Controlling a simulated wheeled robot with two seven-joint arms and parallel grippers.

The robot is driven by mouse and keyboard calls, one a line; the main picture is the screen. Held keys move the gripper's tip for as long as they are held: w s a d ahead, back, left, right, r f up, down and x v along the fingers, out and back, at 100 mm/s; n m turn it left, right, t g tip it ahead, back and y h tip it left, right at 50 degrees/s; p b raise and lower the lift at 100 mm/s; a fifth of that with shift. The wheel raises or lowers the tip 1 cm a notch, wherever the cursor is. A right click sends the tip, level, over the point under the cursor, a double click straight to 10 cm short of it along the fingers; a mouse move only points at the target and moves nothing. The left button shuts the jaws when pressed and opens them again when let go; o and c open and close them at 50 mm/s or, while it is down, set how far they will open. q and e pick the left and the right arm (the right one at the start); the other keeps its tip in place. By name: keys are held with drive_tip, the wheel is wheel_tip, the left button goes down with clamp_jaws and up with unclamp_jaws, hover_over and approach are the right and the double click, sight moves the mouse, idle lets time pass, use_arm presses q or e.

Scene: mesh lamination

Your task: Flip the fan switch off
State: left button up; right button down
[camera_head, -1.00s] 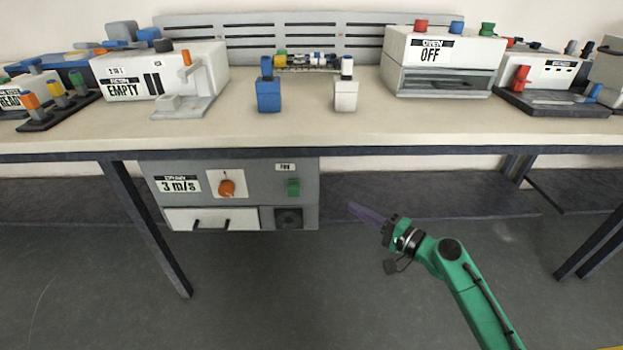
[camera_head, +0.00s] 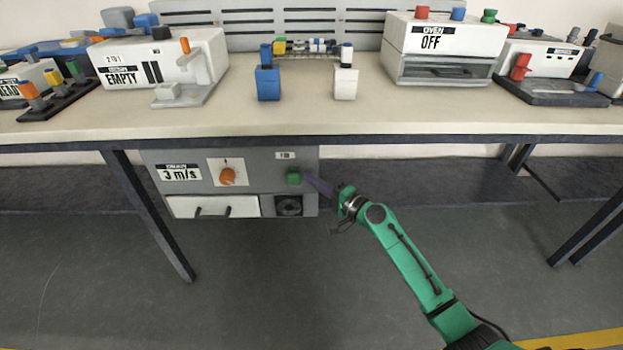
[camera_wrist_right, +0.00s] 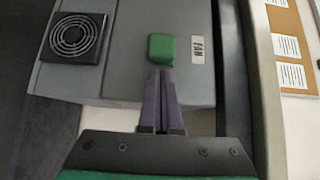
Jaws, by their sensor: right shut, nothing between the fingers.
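The green fan switch (camera_head: 294,176) is on the front of the grey control box under the bench, below a small white label (camera_head: 285,155). In the right wrist view the switch (camera_wrist_right: 162,48) sits beside a label reading FAN (camera_wrist_right: 198,50). My right gripper (camera_head: 309,179) is shut and empty. Its purple fingertips (camera_wrist_right: 160,74) are at the edge of the switch, very close to it; I cannot tell if they touch. The display on the box (camera_head: 180,173) reads 3 m/s. My left gripper is not in view.
An orange knob (camera_head: 228,176), a white drawer (camera_head: 212,207) and a round fan grille (camera_head: 288,206) share the box front. The bench top edge (camera_head: 400,140) runs just above. An oven (camera_head: 450,45) reading OFF stands on the bench. Floor right of the box is open.

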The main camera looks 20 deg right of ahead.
sight(291, 181)
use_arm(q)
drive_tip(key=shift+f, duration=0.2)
use_arm(e)
drive_tip(key=shift+a, duration=0.3)
drive_tip(key=a, duration=0.2)
drive_tip(key=w+a+p, duration=0.1)
drive_tip(key=a, duration=0.2)
drive_tip(key=shift+w, duration=0.15)
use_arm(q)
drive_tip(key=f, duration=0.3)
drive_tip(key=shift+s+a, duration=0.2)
use_arm(e)
drive_tip(key=shift+d, duration=0.1)
